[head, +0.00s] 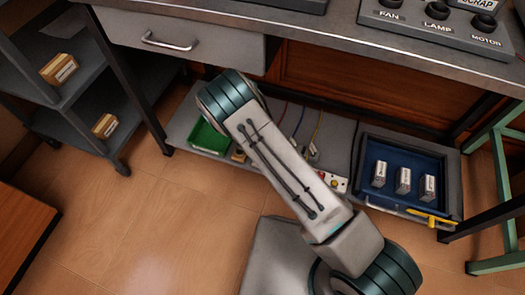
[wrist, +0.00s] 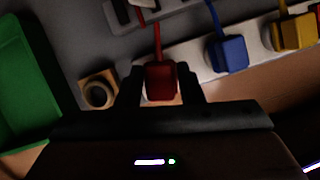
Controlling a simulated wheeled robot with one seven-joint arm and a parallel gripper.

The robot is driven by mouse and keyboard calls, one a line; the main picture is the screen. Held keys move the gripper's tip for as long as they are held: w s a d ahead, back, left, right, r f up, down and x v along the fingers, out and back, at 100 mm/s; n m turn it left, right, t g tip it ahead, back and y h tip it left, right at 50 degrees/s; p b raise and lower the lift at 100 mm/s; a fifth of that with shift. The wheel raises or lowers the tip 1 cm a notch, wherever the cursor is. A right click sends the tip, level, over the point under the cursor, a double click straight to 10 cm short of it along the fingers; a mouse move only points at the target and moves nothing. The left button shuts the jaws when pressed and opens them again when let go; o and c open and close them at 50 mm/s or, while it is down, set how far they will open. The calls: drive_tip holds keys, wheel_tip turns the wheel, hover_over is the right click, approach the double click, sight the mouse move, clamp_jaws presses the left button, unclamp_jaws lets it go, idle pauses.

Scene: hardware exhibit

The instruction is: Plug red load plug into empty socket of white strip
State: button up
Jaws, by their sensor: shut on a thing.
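In the wrist view my gripper (wrist: 160,88) is shut on the red plug (wrist: 160,80), with one dark finger on each side of it. A red cord runs up from the plug. The plug is over the left end of the white strip (wrist: 202,62). I cannot tell whether it is in a socket or just above one, as the plug and fingers cover that end. A blue plug (wrist: 230,53) and a yellow plug (wrist: 293,32) sit along the strip to the right. In the head view my arm hides the gripper and red plug; part of the strip (head: 337,183) shows.
A green bin (wrist: 22,75) and a wooden block with a dark ring (wrist: 98,91) lie left of the gripper. In the head view a blue tray (head: 385,150) with three small boxes is on the right, with a yellow-handled tool (head: 430,218) at its front. The bench top (head: 310,28) overhangs the shelf.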

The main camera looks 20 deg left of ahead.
drive_tip(key=shift+f+b, duration=0.95)
drive_tip(key=shift+f, duration=0.05)
idle(1.4)
drive_tip(key=o, duration=1.5)
drive_tip(key=shift+o, duration=0.2)
drive_tip(key=shift+r, duration=0.15)
drive_tip(key=shift+r+p, duration=2.5)
drive_tip(key=shift+r, duration=0.95)
